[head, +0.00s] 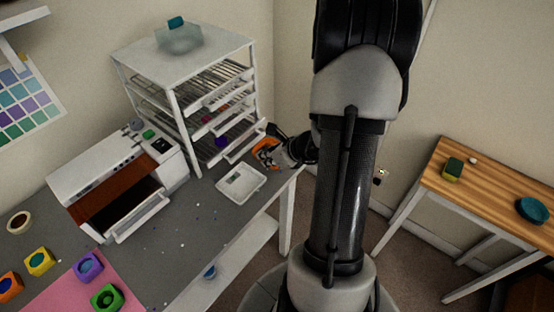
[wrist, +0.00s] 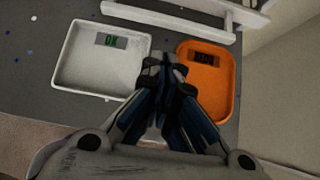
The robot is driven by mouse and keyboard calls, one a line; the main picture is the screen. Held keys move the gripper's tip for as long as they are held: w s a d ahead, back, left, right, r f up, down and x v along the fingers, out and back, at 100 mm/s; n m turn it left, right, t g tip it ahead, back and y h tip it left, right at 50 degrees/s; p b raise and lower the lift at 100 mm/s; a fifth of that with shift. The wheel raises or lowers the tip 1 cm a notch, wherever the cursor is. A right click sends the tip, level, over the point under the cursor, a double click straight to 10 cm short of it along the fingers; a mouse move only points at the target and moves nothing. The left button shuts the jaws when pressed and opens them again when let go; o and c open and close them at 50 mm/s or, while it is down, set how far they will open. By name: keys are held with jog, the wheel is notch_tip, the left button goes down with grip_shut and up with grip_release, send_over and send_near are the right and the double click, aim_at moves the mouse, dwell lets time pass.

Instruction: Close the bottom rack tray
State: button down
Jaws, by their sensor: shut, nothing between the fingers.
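The white rack (head: 183,57) stands at the back of the grey table with several wire trays in it. The bottom rack tray (head: 236,148) is lowest, and its white front bar stands out past the rack's front posts. In the wrist view a white bar (wrist: 168,20), which looks like this tray's front, crosses the top. My gripper (head: 275,150) is low at the table's right end, right of the tray front. In the wrist view my gripper (wrist: 164,62) is shut and empty, with its tips apart from the bar. How far out the tray stands is hard to tell.
Colored molds are at front left. A wooden table (head: 490,190) is right.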

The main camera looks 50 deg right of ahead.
aim_at(248, 146)
jog(key=shift+w+a+r, duration=0.1)
jog(key=shift+w+r, duration=0.1)
jog(key=shift+w, duration=1.4)
jog(key=w, duration=0.4)
jog(key=shift+w+a, duration=0.2)
jog(key=shift+w, duration=0.05)
jog(key=shift+s, duration=0.1)
